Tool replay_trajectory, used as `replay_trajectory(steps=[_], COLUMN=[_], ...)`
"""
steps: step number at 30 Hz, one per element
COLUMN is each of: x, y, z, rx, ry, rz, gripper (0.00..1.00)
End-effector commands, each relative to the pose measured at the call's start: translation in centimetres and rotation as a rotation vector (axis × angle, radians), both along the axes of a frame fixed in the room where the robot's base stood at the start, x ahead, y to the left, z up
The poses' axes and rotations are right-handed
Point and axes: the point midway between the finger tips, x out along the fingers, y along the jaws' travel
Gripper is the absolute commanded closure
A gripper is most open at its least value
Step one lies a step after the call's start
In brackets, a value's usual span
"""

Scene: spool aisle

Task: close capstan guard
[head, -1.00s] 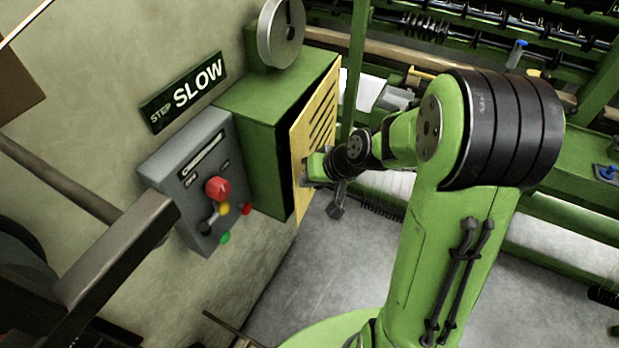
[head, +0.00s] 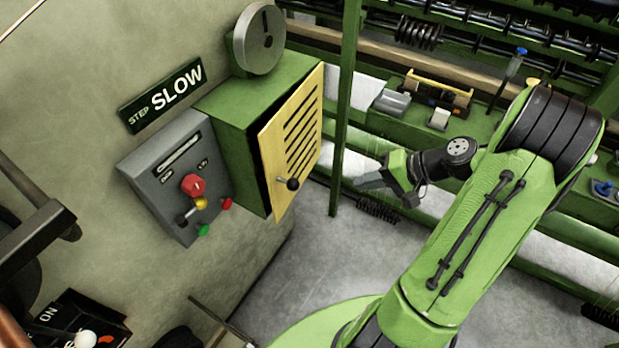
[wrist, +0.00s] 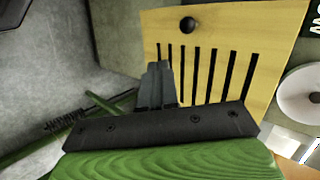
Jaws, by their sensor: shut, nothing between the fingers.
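The capstan guard (head: 303,130) is a yellow slotted panel with a dark round knob (head: 292,184) near its lower edge. It sits on the front of a green box (head: 228,112) on the wall, nearly flush, with a dark gap along its left edge. In the wrist view the guard (wrist: 272,40) and its knob (wrist: 188,25) lie beyond the fingers. My gripper (head: 360,183) is to the right of the guard, apart from it, with its fingers pointing left. In the wrist view my gripper (wrist: 157,75) is shut and empty.
A grey control panel (head: 160,180) with a red button and a SLOW sign (head: 163,95) are on the wall left of the box. A grey disc (head: 258,40) sits above it. A green post (head: 346,110) stands behind, between box and gripper. Machine rails with tools fill the right.

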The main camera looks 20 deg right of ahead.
Motion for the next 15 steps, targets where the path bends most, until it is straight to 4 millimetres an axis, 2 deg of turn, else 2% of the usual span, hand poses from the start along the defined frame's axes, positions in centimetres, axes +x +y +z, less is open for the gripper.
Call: replay_trajectory(steps=[2,5,15], x=[-0.3,0.2,3.7], y=[-0.2,0.6,5.3], z=[-0.1,-0.7,-5.1], rx=[0.019,0.02,0.02], ry=[-0.003,-0.005,-0.002], rz=[-0.007,-0.002,0.0], gripper=[1.0,1.0,1.0])
